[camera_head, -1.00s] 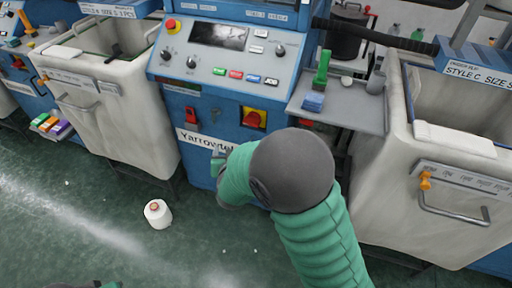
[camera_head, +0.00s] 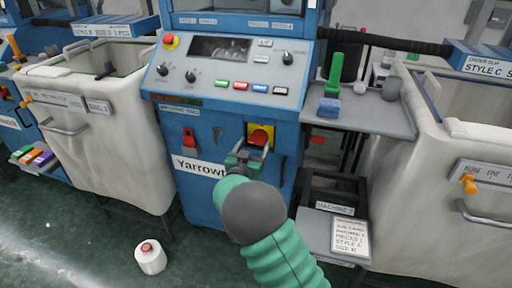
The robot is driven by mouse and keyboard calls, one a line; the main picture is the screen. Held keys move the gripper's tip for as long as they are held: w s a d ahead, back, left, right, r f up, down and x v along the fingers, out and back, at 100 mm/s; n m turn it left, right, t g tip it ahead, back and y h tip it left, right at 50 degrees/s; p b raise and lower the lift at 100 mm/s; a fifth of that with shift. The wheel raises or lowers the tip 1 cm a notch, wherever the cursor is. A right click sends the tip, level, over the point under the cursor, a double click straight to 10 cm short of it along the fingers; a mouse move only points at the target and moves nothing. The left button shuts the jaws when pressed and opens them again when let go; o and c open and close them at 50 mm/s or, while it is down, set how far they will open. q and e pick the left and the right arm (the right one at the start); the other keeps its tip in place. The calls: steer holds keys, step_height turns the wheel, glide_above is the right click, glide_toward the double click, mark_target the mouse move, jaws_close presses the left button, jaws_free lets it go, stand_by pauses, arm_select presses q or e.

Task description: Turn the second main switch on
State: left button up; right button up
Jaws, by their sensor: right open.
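The main switch, a red knob on a yellow plate (camera_head: 261,135), is on the front of the blue knitting machine (camera_head: 205,195) in the middle. My right gripper (camera_head: 249,153) is open, its fingers just below and in front of the knob. The fingers partly cover the lower part of the switch, and I cannot tell whether they touch it. The knob's exact angle is hard to read. My left gripper is not in view.
A red rocker switch (camera_head: 190,137) and a key switch (camera_head: 217,134) sit left of the main switch. A control panel (camera_head: 225,72) is above. Cloth bins (camera_head: 125,150) stand on both sides. A yarn cone (camera_head: 150,257) stands on the floor.

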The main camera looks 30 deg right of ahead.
mark_target(257, 143)
steer(key=shift+x, duration=1.55)
steer(key=shift+s, duration=0.15)
steer(key=c, duration=0.4)
steer(key=shift+f, duration=0.1)
steer(key=c, duration=0.7)
